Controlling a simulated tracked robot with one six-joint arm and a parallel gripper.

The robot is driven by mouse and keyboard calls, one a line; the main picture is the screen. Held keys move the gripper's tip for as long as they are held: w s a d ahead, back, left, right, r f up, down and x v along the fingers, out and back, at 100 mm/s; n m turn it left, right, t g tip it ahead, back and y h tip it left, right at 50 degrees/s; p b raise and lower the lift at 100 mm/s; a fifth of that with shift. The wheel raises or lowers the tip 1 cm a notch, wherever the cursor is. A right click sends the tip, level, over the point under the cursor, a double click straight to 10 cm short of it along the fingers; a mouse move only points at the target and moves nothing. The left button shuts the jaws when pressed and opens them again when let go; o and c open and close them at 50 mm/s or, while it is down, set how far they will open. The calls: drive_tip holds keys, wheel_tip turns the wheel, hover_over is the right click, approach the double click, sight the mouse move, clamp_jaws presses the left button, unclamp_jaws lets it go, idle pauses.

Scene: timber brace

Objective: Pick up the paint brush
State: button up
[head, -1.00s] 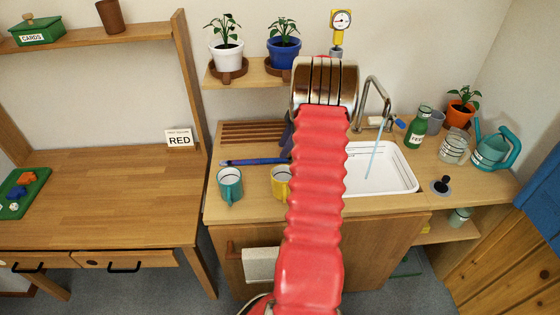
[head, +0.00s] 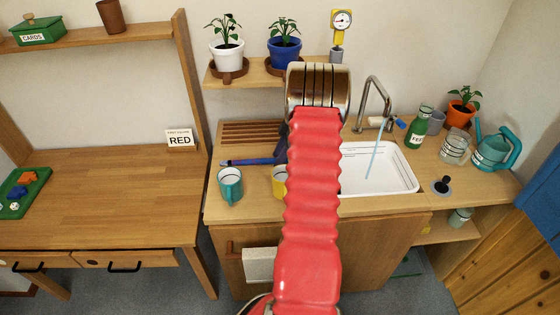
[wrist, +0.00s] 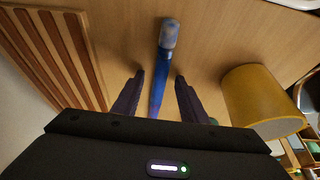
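The paint brush lies on the wooden counter; in the wrist view its blue handle (wrist: 158,92) runs up and down the picture, with a greyish end (wrist: 168,34) at the top. In the head view the blue brush (head: 248,161) lies behind the teal mug. My gripper (wrist: 159,76) is open, with one dark finger on each side of the handle and a gap to both. I cannot tell how far above the counter the fingertips are. In the head view my red arm hides part of the counter, and only a dark blue bit of my gripper (head: 281,150) shows.
A yellow mug (wrist: 262,98) stands close to the right finger. A teal mug (head: 229,185) stands in front of the brush. A slatted wooden rack (wrist: 57,55) lies to the left in the wrist view. The white sink (head: 385,170) is right of my arm.

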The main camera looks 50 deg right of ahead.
drive_tip(key=shift+c, duration=0.4)
clamp_jaws()
